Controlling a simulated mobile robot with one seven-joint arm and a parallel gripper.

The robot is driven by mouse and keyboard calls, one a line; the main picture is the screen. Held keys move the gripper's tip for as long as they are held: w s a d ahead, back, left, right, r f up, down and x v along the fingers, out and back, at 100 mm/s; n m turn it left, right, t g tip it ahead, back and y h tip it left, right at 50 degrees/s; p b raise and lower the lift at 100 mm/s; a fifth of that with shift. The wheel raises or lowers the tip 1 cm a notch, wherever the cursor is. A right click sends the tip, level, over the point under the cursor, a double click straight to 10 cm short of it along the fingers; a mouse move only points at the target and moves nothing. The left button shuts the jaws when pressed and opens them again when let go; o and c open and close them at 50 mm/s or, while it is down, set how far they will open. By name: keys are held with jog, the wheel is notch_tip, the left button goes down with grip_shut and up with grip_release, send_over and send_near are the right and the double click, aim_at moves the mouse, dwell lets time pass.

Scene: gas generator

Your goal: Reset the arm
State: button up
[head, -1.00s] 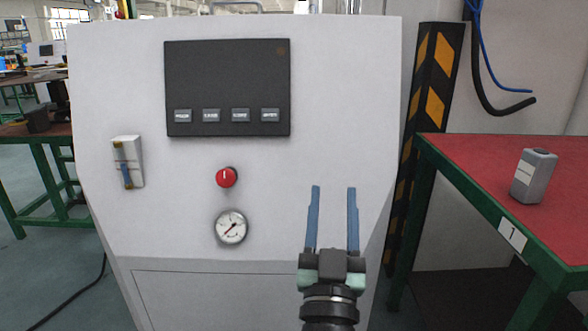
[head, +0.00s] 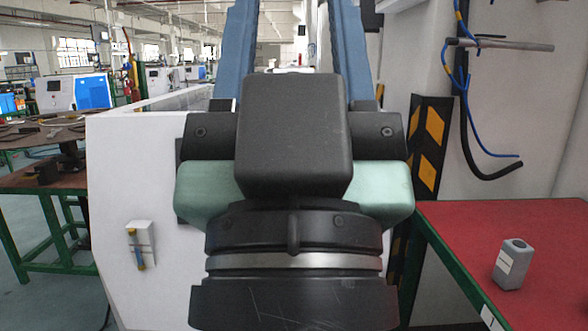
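My gripper (head: 296,30) fills the middle of the head view, close to the camera and pointing up and away. Its two blue fingers stand wide apart with nothing between them, though their tips run past the top edge. The white gas generator cabinet (head: 120,190) stands behind it. My gripper and wrist hide most of its front, including the display, the red knob and the gauge. A small flow tube fitting (head: 140,246) with a blue and yellow part shows on the cabinet's left side.
A red-topped table (head: 450,235) with a green frame is at the right, with a grey bottle (head: 511,264) standing on it. A black and yellow striped post (head: 428,150) stands beside the cabinet. A green-legged workbench (head: 60,185) is at the left. Hoses (head: 475,130) hang on the right wall.

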notch_tip(320, 180, up, 25)
jog(key=p, duration=2.2)
jog(key=shift+p, duration=0.4)
